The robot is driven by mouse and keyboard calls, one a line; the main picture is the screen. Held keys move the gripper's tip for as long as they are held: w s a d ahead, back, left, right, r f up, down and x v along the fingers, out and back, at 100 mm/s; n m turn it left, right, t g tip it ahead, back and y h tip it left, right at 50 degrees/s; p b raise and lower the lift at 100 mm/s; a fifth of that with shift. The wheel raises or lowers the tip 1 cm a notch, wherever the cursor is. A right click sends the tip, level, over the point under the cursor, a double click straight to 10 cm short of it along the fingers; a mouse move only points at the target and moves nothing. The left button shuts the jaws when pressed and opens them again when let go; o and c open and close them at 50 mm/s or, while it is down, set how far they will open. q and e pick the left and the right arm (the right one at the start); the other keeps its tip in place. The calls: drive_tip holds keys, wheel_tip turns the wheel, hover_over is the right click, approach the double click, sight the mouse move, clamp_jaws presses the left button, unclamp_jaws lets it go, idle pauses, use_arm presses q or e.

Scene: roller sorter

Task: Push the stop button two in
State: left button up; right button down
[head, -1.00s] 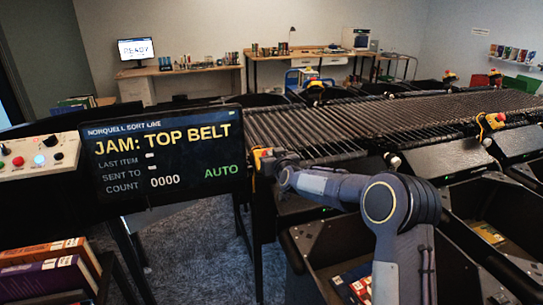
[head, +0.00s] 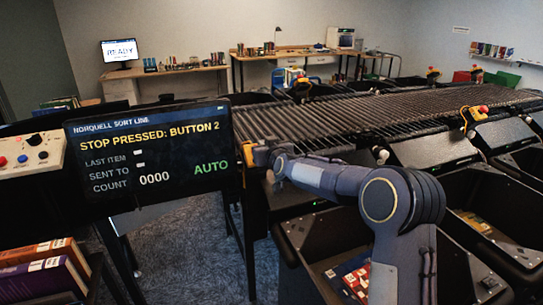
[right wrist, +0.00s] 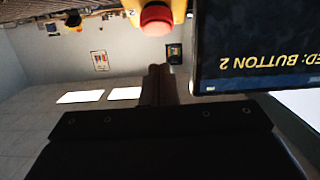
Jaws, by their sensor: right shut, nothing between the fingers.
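The stop button two is a red dome (right wrist: 156,18) on a yellow housing (right wrist: 178,8), at the top of the right wrist view. In the head view its yellow housing (head: 248,153) shows beside the screen, with the red dome hidden there. My right gripper (right wrist: 159,70) is shut and empty, its fingertips pointing at the red dome; whether they touch it I cannot tell. In the head view the right gripper (head: 264,154) is right up at the housing. The screen (head: 150,150) reads "STOP PRESSED: BUTTON 2". My left gripper is out of view.
A roller conveyor (head: 350,120) runs back to the right, with another yellow stop-button box (head: 474,113) on its edge. Black bins (head: 330,240) stand below it. A control panel (head: 30,152) and a stack of books (head: 42,268) are at the left.

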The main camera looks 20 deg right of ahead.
drive_tip(key=s+r+b, duration=0.1)
drive_tip(key=s+b, duration=0.1)
drive_tip(key=s, duration=0.7)
drive_tip(key=shift+d+r, duration=0.25)
drive_tip(key=shift+r, duration=0.05)
drive_tip(key=shift+s, duration=0.1)
drive_tip(key=s+a+f+g+y, duration=0.1)
drive_tip(key=s+f+g, duration=0.2)
drive_tip(key=s, duration=1.1)
drive_tip(key=s+a+f+m+g+y, duration=0.1)
drive_tip(key=s+f+g, duration=0.3)
drive_tip(key=s, duration=1)
drive_tip(key=s+a+f+m+g+y, duration=0.1)
drive_tip(key=s+f, duration=0.6)
drive_tip(key=s, duration=0.8)
drive_tip(key=a+g, duration=0.1)
drive_tip(key=g, duration=0.1)
drive_tip(key=shift+f+g, duration=0.3)
drive_tip(key=shift+f, duration=0.05)
drive_tip(key=shift+w+a, duration=0.1)
